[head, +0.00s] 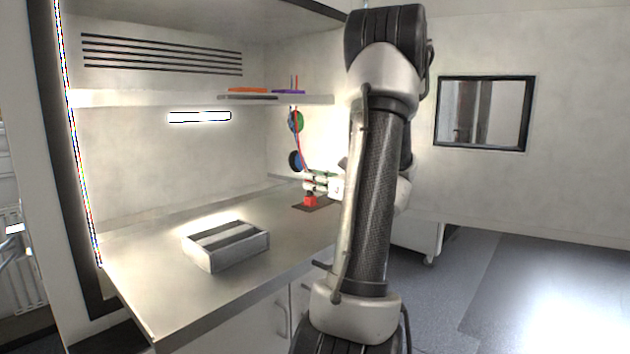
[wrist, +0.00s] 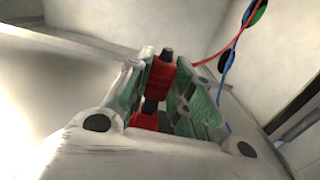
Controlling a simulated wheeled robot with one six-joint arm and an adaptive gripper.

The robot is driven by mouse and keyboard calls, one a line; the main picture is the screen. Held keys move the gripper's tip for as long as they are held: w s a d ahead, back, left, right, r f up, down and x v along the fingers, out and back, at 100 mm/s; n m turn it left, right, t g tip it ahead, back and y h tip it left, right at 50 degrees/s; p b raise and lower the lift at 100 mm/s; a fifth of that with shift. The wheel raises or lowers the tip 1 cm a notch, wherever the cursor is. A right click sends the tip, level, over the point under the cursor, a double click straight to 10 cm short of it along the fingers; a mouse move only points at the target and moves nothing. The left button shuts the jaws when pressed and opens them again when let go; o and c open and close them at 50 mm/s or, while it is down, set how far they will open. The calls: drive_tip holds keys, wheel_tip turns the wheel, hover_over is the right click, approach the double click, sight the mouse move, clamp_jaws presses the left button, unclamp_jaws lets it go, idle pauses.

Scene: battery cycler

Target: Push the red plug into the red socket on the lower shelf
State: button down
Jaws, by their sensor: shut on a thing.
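The red plug (wrist: 161,78) is between the green-padded fingers of my gripper (wrist: 160,85) in the wrist view. A red cable runs from it up to the right. My gripper also shows in the head view (head: 317,182), low over the worktop and just above a red block (head: 310,201), which looks like the red socket. In the wrist view, red and black parts of what looks like the socket (wrist: 145,121) show lower between the fingers. The fingers partly hide the plug and the socket, so I cannot tell whether they touch or how deep the plug sits.
The socket stands on a small dark mat (head: 323,207) on the metal worktop (head: 150,290). A grey box (head: 227,247) sits at the front left. An upper shelf (head: 150,98) holds orange and purple items. Blue and green round pieces (head: 296,121) hang along the cables behind my gripper.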

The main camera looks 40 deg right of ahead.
drive_tip(key=shift+f, duration=1.2)
idle(1.2)
drive_tip(key=c, duration=1.2)
unclamp_jaws()
drive_tip(key=shift+o, duration=0.2)
drive_tip(key=s, duration=0.8)
drive_tip(key=s+d, duration=0.1)
drive_tip(key=s, duration=0.3)
